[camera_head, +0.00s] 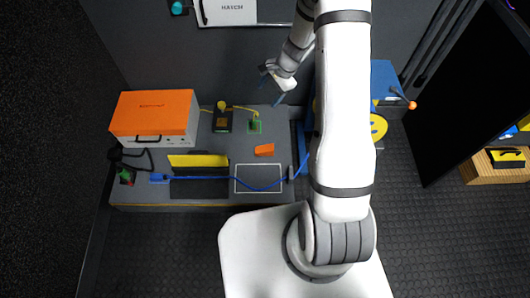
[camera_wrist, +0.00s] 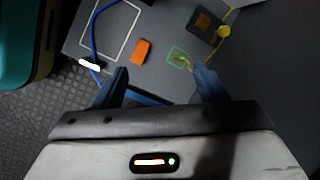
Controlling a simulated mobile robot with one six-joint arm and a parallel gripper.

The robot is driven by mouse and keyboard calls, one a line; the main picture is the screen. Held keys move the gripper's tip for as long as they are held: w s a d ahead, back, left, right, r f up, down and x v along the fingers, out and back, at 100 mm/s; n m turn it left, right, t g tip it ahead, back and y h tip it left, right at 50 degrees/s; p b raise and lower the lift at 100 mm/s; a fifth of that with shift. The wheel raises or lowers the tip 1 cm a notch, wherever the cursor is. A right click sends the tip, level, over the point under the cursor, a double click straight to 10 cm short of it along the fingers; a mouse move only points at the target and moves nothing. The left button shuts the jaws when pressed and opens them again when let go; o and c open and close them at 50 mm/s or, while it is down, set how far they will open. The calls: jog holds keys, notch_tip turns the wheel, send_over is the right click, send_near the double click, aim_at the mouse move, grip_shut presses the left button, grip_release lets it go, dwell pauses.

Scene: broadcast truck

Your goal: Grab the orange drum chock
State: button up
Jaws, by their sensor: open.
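The orange drum chock (camera_head: 264,150) is a small orange block on the grey bench top, just above the white outlined rectangle in the head view. It also shows in the wrist view (camera_wrist: 141,51), beyond my fingertips and clear of them. My gripper (camera_head: 273,84) is open and empty above the back edge of the bench. In the wrist view my gripper (camera_wrist: 160,82) has its two dark fingers spread wide, with the chock ahead of the gap, slightly left of its middle. Nothing covers the chock.
A green-outlined piece (camera_head: 255,125) with a yellow cable stands near the chock. A dark box (camera_head: 222,122) with a yellow knob is left of it. A blue cable (camera_head: 215,179) crosses the white rectangle (camera_head: 243,190). An orange-topped case (camera_head: 153,113) stands at the bench's left.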

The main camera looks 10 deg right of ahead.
notch_tip(320, 180, down, 20)
jog(key=w+d+m+b, duration=0.1)
jog(key=d+m+b, duration=0.1)
jog(key=m+b, duration=0.55)
send_near(269, 147)
jog(key=x, duration=0.5)
jog(key=shift+s, duration=0.35)
jog(key=b+x, duration=0.1)
jog(key=x, duration=0.1)
jog(key=b+x, duration=0.1)
jog(key=x, duration=0.2)
jog(key=shift+w+f+b, duration=0.25)
jog(key=shift+b, duration=0.15)
jog(key=shift+r, duration=0.15)
jog(key=c, duration=1.1)
